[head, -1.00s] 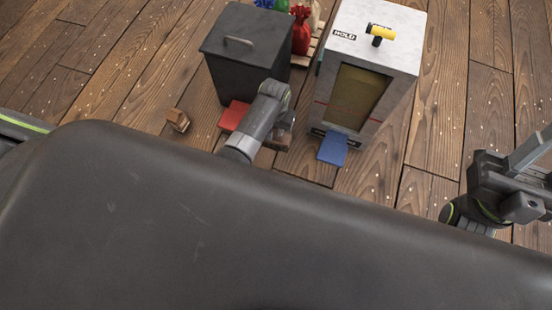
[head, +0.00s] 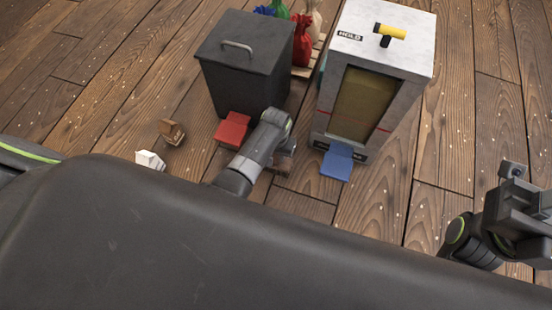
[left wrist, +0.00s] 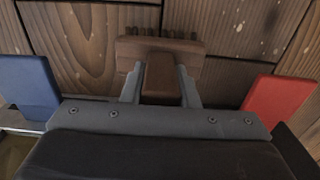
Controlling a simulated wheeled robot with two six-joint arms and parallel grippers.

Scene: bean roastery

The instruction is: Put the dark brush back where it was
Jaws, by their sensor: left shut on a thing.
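A dark brown brush (left wrist: 160,62) with a ridged far edge fills the middle of the left wrist view. My left gripper (left wrist: 162,85) is shut on its narrow part, above the wooden floor. In the head view my left gripper (head: 275,148) reaches down between the red and blue pedals, and only part of the brush (head: 285,164) shows beside it. My right gripper (head: 522,215) is at the right edge, away from the brush; its fingertips cannot be made out.
A dark lidded bin (head: 240,75) has a red pedal (head: 232,130). A pale cabinet (head: 400,65) has a blue pedal (head: 337,163) and a yellow-handled tool (head: 390,32) on top. A lighter brown block-like thing (head: 171,132) and a white one (head: 149,160) lie on the floor, left.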

